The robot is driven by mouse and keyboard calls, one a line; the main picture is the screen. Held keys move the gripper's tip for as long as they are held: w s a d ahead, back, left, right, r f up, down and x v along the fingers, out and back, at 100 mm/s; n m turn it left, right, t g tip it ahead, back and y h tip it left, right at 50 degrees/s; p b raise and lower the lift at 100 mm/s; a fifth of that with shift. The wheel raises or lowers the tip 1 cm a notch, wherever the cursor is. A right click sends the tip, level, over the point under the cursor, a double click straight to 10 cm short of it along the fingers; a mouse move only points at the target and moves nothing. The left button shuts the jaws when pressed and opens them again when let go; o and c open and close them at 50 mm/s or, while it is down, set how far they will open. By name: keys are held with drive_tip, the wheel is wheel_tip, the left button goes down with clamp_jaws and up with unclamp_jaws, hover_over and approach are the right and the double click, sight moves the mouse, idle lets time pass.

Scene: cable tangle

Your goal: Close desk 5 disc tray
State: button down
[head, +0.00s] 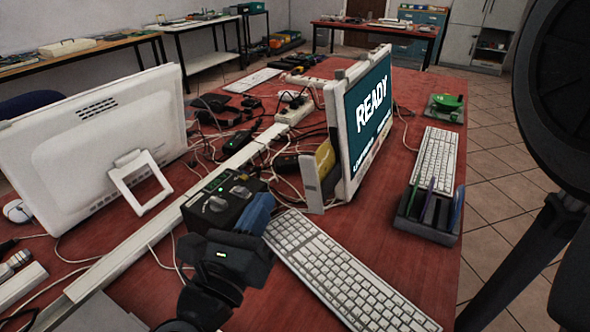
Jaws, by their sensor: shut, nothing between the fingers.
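My gripper (262,200) is in the lower middle of the head view, a dark wrist with blue fingers, shut and empty. It is beside the right side of a black box (190,213) with a small green light and two silver-grey pieces on top. I cannot tell whether they touch. A monitor reading READY (372,110) stands on the red desk (460,300) beyond my gripper. I cannot make out a disc tray or a desk number; my arm and gripper hide part of the box.
A white keyboard (340,268) lies right of my gripper. Loose cables (285,165) and a white upright piece (312,184) are beyond it. Another monitor (100,145) stands left, seen from behind. A pen tray (428,215) and green-topped object (446,103) sit at the right.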

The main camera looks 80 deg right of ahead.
drive_tip(key=a+m+g+y, duration=0.1)
drive_tip(key=m+g+y, duration=0.15)
drive_tip(key=m, duration=0.25)
drive_tip(key=p, duration=0.3)
approach(328, 147)
drive_tip(key=a+r, duration=0.1)
drive_tip(key=w+a+r, duration=0.1)
drive_tip(key=a, duration=0.1)
drive_tip(key=shift+a+r, duration=0.2)
drive_tip(key=shift+r, duration=0.05)
drive_tip(key=p+x, duration=0.2)
drive_tip(key=x, duration=1.1)
drive_tip(key=shift+w+f, duration=0.1)
drive_tip(key=shift+f, duration=0.05)
drive_tip(key=shift+d, duration=0.35)
drive_tip(key=shift+s, duration=0.25)
